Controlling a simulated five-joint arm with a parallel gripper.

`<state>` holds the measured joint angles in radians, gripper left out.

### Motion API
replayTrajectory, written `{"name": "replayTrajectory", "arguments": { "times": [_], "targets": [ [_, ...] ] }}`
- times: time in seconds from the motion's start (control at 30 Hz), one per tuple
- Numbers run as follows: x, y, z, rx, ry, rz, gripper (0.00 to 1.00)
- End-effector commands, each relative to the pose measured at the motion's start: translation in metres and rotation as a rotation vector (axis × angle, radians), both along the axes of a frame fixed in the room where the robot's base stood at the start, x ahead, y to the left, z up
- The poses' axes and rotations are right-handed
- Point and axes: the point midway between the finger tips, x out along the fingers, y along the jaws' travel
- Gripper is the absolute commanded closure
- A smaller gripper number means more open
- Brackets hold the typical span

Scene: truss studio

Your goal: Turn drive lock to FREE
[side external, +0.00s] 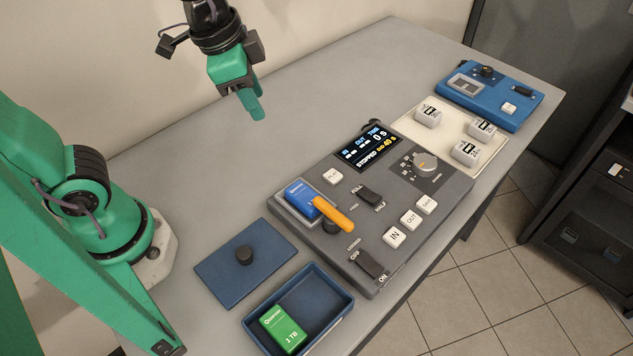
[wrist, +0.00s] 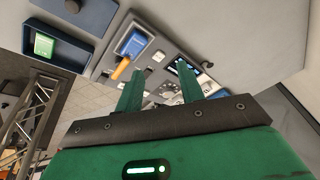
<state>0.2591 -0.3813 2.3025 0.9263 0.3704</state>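The drive lock is an orange lever (side external: 334,214) on the dark grey control panel (side external: 295,233). Its upper-left end meets the blue drive (side external: 303,198), which sits in a bay at the panel's left side. The lever slants down to the right across a dark round part. In the wrist view the orange lever (wrist: 120,69) and the blue drive (wrist: 134,42) show beyond my fingers. My gripper (side external: 257,112) is in the air above the table, behind and left of the panel, touching nothing. In the wrist view its fingers (wrist: 158,88) are apart and empty.
A blue tray (side external: 343,301) with a green drive (side external: 283,328) and a blue lid (side external: 222,275) with a black knob lie left of the panel. A pale tray (side external: 407,124) with white blocks and a blue device (side external: 520,110) stand farther right. The table's back area is clear.

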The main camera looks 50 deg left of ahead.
Motion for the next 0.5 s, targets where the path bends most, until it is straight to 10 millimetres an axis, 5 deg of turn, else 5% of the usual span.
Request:
{"name": "replayTrajectory", "arguments": {
  "times": [0.5],
  "targets": [
    [0.029,-0.110,-0.055,0.151,0.169,-0.665,0.62]
  ]
}}
